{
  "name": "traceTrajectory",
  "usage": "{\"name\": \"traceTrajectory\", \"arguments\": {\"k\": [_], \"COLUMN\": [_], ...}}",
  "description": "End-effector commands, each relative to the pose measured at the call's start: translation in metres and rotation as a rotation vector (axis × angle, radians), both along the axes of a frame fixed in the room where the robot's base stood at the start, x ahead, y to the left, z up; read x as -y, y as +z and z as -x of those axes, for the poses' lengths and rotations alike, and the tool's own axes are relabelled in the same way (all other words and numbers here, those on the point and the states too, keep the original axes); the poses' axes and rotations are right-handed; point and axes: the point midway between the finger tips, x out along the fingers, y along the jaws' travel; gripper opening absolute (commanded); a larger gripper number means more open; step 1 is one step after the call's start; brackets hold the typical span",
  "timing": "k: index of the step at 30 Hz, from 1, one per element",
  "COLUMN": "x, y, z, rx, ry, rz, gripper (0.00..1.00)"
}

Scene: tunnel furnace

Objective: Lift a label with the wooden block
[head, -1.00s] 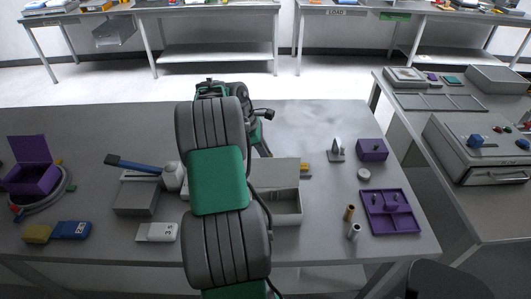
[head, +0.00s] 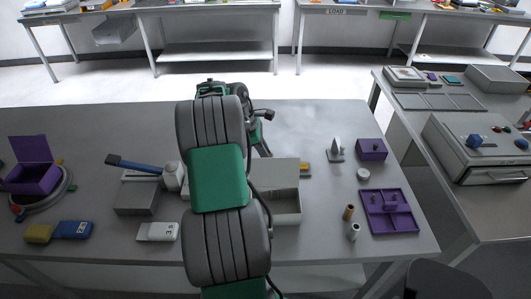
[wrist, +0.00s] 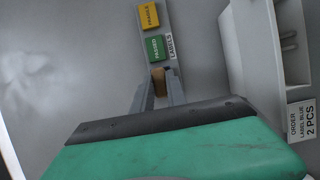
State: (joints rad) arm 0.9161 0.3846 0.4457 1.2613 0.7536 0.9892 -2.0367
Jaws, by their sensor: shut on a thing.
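In the wrist view my gripper (wrist: 158,88) is shut on a small brown wooden block (wrist: 158,76). Just beyond the block lies a green label (wrist: 157,47) reading PASSED. A yellow label (wrist: 148,16) reading FRAGILE lies farther out, in line with it. A narrow strip (wrist: 172,46) marked LABELS runs beside the green one. I cannot tell whether the block touches the green label. In the head view my arm hides the gripper and the block. A small yellow piece (head: 305,167) shows right of the arm.
An open pale box (head: 288,207) stands right of my arm; its wall (wrist: 243,60) is close to the gripper. A card (wrist: 300,115) reads ORDER LABEL BLUE 2 PCS. A purple tray (head: 390,231) and pegs are at right; a grey block (head: 137,198) is at left.

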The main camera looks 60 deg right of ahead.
Motion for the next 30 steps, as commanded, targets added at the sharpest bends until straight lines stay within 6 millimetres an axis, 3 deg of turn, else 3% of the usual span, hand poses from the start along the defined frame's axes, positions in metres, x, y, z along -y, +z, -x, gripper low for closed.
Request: {"name": "traceTrajectory", "arguments": {"k": [14,30], "x": [-0.002,-0.001], "y": [-0.003,0.038], "z": [0.001,0.000], "rx": [-0.004,-0.002], "ry": [0.001,0.001], "rz": [-0.007,-0.003], "gripper": [0.00,0.00]}}
